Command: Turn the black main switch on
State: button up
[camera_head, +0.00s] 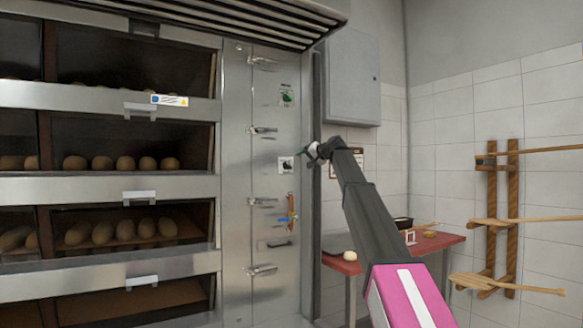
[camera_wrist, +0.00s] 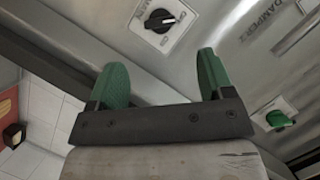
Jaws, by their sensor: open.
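The black main switch (camera_head: 286,164) is a dark rotary knob on a small white plate on the oven's steel control column. My gripper (camera_head: 307,155) is just right of the switch in the head view. In the wrist view my gripper (camera_wrist: 160,72) is open, its two green fingers spread with nothing between them. The fingers look apart from the knob.
A green knob (camera_head: 287,96) is higher on the column; a green knob (camera_wrist: 279,119) also shows in the wrist view, right of the fingers. Door latches (camera_head: 262,130) line the column's left side. A grey wall box (camera_head: 352,78) and a red table (camera_head: 440,243) stand at right.

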aim_at(289, 165)
jog(key=x, duration=1)
jog(key=c, duration=0.9)
